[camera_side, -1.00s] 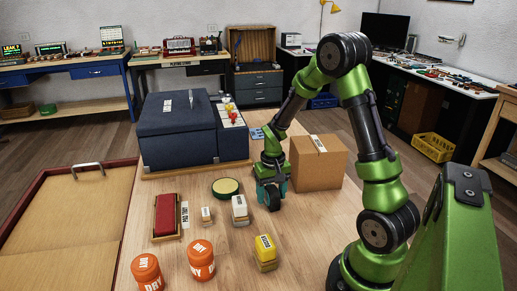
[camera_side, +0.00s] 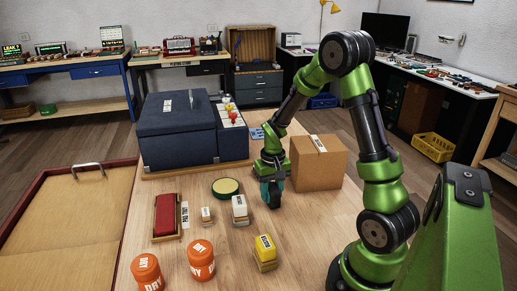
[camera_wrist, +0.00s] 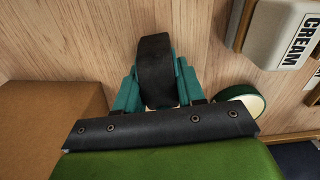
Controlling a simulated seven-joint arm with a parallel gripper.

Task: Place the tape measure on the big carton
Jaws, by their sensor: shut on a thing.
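The big carton (camera_side: 320,168) is a closed brown box with a white label on top, standing on the wooden table just right of my gripper. It also shows at the left of the wrist view (camera_wrist: 45,130). My gripper (camera_side: 271,194) points down, low over the table beside the carton, its teal fingers shut on a dark, rounded thing. I take this for the tape measure (camera_wrist: 155,68); in the wrist view it sits between the two fingers. Its lower end is close to the table; I cannot tell whether it touches.
A green-rimmed round tin (camera_side: 226,187), a white labelled block (camera_side: 240,209) and a yellow labelled block (camera_side: 265,249) stand left and in front of my gripper. A large blue box (camera_side: 177,135) is behind left. Two orange jars (camera_side: 201,262) stand near the front.

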